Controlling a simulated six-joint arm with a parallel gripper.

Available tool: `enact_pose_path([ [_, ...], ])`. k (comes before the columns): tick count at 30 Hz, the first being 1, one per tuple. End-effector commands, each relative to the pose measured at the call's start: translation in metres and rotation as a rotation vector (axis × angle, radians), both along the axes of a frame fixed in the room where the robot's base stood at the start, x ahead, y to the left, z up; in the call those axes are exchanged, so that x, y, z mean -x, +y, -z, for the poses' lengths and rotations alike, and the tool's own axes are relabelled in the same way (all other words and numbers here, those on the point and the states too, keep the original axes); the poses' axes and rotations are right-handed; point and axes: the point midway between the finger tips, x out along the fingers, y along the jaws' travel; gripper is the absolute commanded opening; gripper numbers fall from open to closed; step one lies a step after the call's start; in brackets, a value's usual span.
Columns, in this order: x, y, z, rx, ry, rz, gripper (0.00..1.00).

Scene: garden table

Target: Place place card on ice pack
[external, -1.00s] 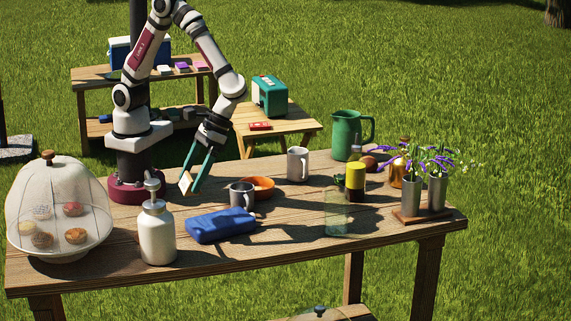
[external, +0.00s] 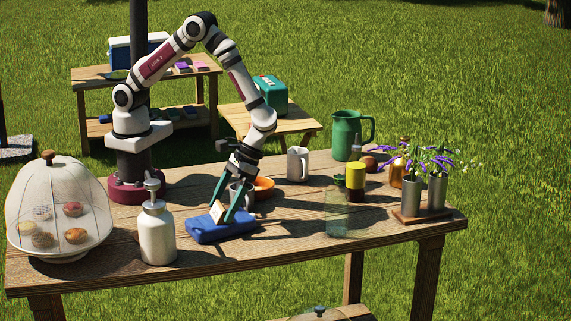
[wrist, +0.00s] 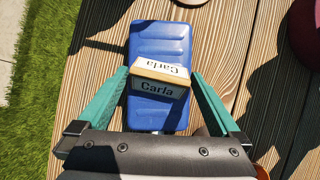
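The blue ice pack (external: 206,232) lies flat on the wooden table near its front edge. It also fills the middle of the wrist view (wrist: 160,38). The place card (external: 217,211) is a folded tent card with a wooden tone and white faces reading "Carla" (wrist: 158,87). My gripper (external: 225,217) points down over the ice pack, its teal fingers on either side of the card.
The table's front right is clear.

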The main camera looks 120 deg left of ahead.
Motion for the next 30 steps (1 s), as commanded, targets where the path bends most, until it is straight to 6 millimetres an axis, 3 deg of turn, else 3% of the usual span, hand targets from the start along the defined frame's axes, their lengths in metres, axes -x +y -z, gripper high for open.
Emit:
enact_pose_path([
  [8,-0.002,0.002,-0.008,0.000,-0.002,0.000,1.00],
  [18,-0.028,0.039,-0.086,-0.001,-0.004,-0.001,1.00],
  [23,-0.033,0.048,-0.106,-0.001,-0.004,0.004,1.00],
  [26,-0.017,0.051,-0.127,-0.020,-0.059,0.106,1.00],
  [29,0.032,0.057,-0.163,-0.067,-0.183,0.378,1.00],
  [30,0.058,0.061,-0.175,-0.090,-0.234,0.518,1.00],
])
